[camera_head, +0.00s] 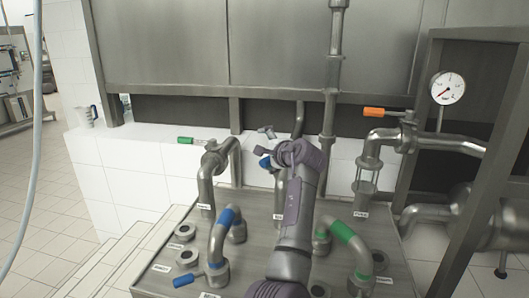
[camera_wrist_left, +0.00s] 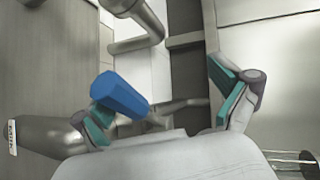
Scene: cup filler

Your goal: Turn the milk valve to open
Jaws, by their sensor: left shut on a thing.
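A valve with a blue handle (camera_head: 265,162) sits on the middle pipe behind the metal bench, mostly hidden by my left gripper (camera_head: 268,142). The blue handle (camera_wrist_left: 118,93) shows large in the left wrist view, against the left teal-padded finger. Two more valves show: one with a green handle (camera_head: 186,141) at the left and one with an orange handle (camera_head: 374,112) at the right. The pipe labels are too small to read. My right gripper is not in view.
The metal bench (camera_head: 150,282) carries a blue-banded pipe (camera_head: 222,222), a green-banded pipe (camera_head: 342,232) and several round ports. A pressure gauge (camera_head: 447,88) stands at the right. A measuring jug (camera_head: 86,117) sits on the white ledge at the left.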

